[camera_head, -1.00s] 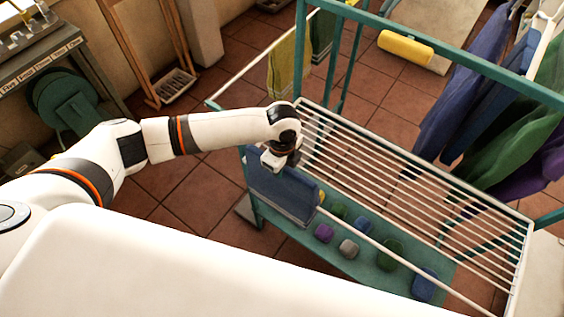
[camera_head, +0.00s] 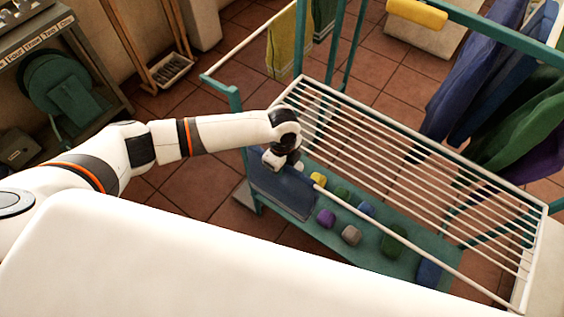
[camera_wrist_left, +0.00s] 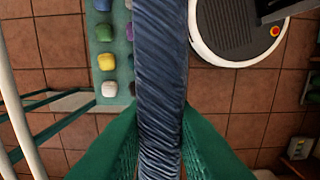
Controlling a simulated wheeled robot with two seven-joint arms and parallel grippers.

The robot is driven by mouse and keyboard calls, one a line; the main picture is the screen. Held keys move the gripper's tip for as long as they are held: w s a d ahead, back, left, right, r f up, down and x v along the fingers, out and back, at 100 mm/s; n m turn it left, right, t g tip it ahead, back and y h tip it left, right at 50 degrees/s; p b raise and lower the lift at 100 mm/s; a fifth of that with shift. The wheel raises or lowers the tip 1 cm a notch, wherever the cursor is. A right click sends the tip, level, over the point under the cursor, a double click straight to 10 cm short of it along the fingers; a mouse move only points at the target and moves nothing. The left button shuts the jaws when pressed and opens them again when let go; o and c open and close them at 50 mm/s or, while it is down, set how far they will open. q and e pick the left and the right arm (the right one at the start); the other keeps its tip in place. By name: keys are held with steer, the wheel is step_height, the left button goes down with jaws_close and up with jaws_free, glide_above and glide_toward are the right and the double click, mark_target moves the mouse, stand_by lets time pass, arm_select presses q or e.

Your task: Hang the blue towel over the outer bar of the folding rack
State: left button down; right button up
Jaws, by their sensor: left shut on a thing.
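The blue towel (camera_head: 281,192) hangs folded from my left gripper (camera_head: 283,160) at the near left end of the folding rack (camera_head: 400,165). My left gripper is shut on it. In the left wrist view, the towel (camera_wrist_left: 158,80) runs as a narrow ribbed strip between the green fingers (camera_wrist_left: 158,145). The rack's white outer bar (camera_head: 400,236) runs from beside the towel to the lower right. In the left wrist view a white bar (camera_wrist_left: 17,115) stands to the left, apart from the towel. The fingertips are partly hidden in the head view. My right gripper is out of view.
A green lower shelf (camera_head: 375,255) holds several coloured rolled cloths. Green posts (camera_head: 301,40) rise at the back, with yellow and green cloths hanging there. Dark garments (camera_head: 480,80) hang at the right. A hose reel (camera_head: 65,85) stands at the left. Tiled floor lies between.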

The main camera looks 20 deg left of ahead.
arm_select(q)
steer(key=shift+f, duration=0.1)
steer(key=c, duration=1.2)
jaws_free()
step_height(320, 180, up, 9)
steer(key=p, duration=0.9)
